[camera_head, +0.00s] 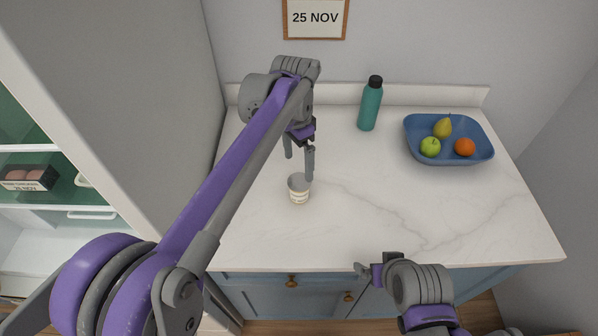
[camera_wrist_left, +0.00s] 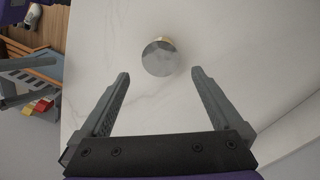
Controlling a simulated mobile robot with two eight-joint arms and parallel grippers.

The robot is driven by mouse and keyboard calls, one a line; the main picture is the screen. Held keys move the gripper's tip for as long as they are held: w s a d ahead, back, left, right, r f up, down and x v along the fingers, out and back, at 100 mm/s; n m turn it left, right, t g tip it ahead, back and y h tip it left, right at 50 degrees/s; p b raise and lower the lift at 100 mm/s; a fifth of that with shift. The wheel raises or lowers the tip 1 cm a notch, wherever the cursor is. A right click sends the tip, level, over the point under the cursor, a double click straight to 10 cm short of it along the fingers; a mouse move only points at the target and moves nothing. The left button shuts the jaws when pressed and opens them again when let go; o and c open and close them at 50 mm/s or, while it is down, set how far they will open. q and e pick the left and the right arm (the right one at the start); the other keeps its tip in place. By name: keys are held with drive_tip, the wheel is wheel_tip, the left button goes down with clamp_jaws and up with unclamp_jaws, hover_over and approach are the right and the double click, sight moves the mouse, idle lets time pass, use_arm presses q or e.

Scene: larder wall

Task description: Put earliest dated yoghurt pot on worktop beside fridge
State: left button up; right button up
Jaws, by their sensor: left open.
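A small pale yoghurt pot (camera_head: 299,195) with a grey lid stands upright on the white marble worktop (camera_head: 400,220), beside the fridge (camera_head: 165,90). Its label is too small to read. My left gripper (camera_head: 300,163) is open and empty, just above and behind the pot. In the left wrist view, the pot's round silver lid (camera_wrist_left: 160,59) lies just beyond the gap between the open fingertips (camera_wrist_left: 160,74). The pot is apart from the fingers there. My right gripper (camera_head: 367,272) is low at the worktop's front edge; its jaw opening is unclear.
A teal bottle (camera_head: 370,106) stands at the back of the worktop. A sign (camera_head: 315,18) reads 25 NOV. The fridge stands open, with a dark box (camera_head: 28,178) on a shelf.

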use_arm(q)
wheel_tip(320, 180, up, 5)
drive_tip(key=s+a+f+n+t, duration=0.3)
drive_tip(key=s+a+n, duration=0.2)
drive_tip(key=s+a, duration=0.45)
drive_tip(key=s+a+f+n+t, duration=0.1)
drive_tip(key=s+a+f+n, duration=0.1)
drive_tip(key=s+f, duration=0.1)
drive_tip(key=s+a+f+n+t, duration=0.1)
drive_tip(key=s+a+f+n, duration=0.1)
drive_tip(key=s+a+f, duration=0.1)
drive_tip(key=s+a+f+n+t, duration=0.1)
drive_tip(key=s+a+f+n, duration=0.1)
drive_tip(key=s+f, duration=0.3)
drive_tip(key=shift+s+a+f, duration=0.2)
drive_tip(key=shift+s+a, duration=0.4)
drive_tip(key=shift+s, duration=0.1)
